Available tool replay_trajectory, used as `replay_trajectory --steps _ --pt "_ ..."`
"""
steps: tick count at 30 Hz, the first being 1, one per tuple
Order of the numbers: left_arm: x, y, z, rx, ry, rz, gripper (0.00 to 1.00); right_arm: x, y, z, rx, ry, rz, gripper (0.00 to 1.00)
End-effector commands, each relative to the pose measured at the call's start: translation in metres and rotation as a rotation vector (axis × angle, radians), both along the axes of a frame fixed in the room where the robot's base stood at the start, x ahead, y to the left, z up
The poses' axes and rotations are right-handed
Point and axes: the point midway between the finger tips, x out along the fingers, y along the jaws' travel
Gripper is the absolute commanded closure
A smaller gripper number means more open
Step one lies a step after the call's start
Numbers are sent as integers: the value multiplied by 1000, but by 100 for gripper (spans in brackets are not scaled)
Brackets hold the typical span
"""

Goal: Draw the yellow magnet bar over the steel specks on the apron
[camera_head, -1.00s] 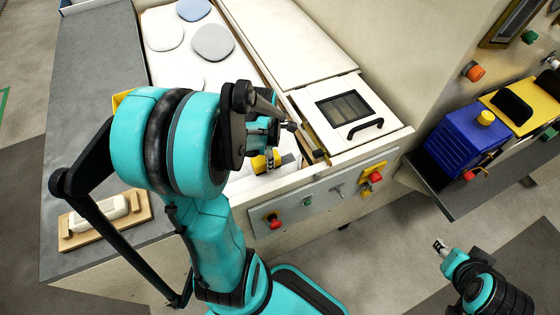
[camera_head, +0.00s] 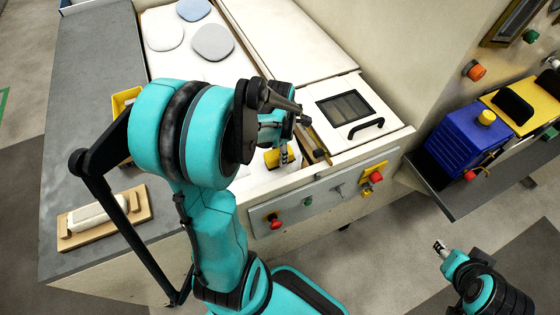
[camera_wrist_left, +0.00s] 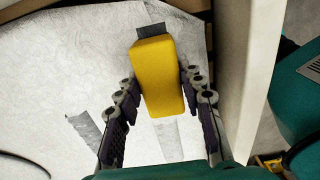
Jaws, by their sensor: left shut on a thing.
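The yellow magnet bar (camera_head: 272,159) is between the fingers of my left gripper (camera_head: 284,154), which is shut on it, low over the white apron (camera_wrist_left: 60,80). It shows clearly in the left wrist view (camera_wrist_left: 157,72). A dark grey patch (camera_wrist_left: 150,30), seemingly steel specks, shows just beyond the bar's far end. Another grey patch (camera_wrist_left: 86,130) lies to the left, and a paler grey strip (camera_wrist_left: 168,140) lies on the near side of the bar. Whether the bar touches the apron is unclear. My right gripper (camera_head: 439,246) is small at the lower right, away from the apron.
A control panel (camera_head: 325,192) with knobs runs along the front edge. A lidded hatch (camera_head: 378,108) with a black handle stands to the right. A wooden board (camera_head: 137,213) with a white block and a yellow bin (camera_head: 122,98) are on the left counter, partly behind my arm.

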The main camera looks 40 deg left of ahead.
Motion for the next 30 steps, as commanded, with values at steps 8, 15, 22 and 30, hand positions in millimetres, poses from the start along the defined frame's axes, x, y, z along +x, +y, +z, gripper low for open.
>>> replay_trajectory --steps 8,15,22,30 --pt "0 0 1 -1 -2 0 100 0 0 0 0 0 0 60" --pt "5 -3 1 0 -1 -1 100 0 0 -1 0 0 0 60" --pt "26 -13 -1 0 -1 -2 100 0 0 -5 0 0 0 60" --pt "41 -21 -1 -1 -2 0 100 0 0 -6 0 0 0 60"
